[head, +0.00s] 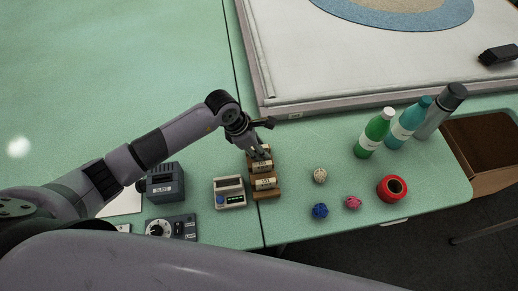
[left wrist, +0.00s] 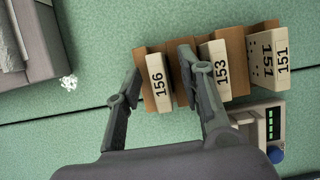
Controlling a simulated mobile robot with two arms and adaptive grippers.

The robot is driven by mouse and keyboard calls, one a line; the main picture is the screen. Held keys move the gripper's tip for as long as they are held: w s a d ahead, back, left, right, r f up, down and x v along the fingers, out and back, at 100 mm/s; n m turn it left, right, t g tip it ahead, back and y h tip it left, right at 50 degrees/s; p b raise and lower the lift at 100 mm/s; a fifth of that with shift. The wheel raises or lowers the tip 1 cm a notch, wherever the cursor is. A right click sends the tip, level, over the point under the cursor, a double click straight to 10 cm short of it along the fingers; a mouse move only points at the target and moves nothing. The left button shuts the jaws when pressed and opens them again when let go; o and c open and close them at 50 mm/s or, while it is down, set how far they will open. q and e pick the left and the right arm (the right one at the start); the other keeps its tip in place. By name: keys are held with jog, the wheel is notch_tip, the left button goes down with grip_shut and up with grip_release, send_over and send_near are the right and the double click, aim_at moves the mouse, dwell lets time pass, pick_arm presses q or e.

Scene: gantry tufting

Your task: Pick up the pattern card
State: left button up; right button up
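A brown wooden rack (head: 271,193) holds upright cream cards with printed numbers. In the left wrist view the rack (left wrist: 237,45) holds cards reading 156 (left wrist: 158,81), 153 (left wrist: 219,68) and 151 (left wrist: 268,54). Which one is the pattern card, I cannot tell. My left gripper (head: 262,150) is over the far end of the rack. In the left wrist view it (left wrist: 160,68) is open, with one finger on each side of the 156 card. Whether the fingers touch the card is unclear. My right gripper is not in view.
A small device with green lights (head: 230,192) stands left of the rack, near a dark box (head: 166,184) and a dial unit (head: 172,228). Yarn balls (head: 320,175), a red spool (head: 392,188) and bottles (head: 374,133) stand to the right. The large white frame (head: 400,70) lies behind.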

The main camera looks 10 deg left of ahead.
pick_arm(q)
jog(key=shift+c, duration=0.5)
grip_shut()
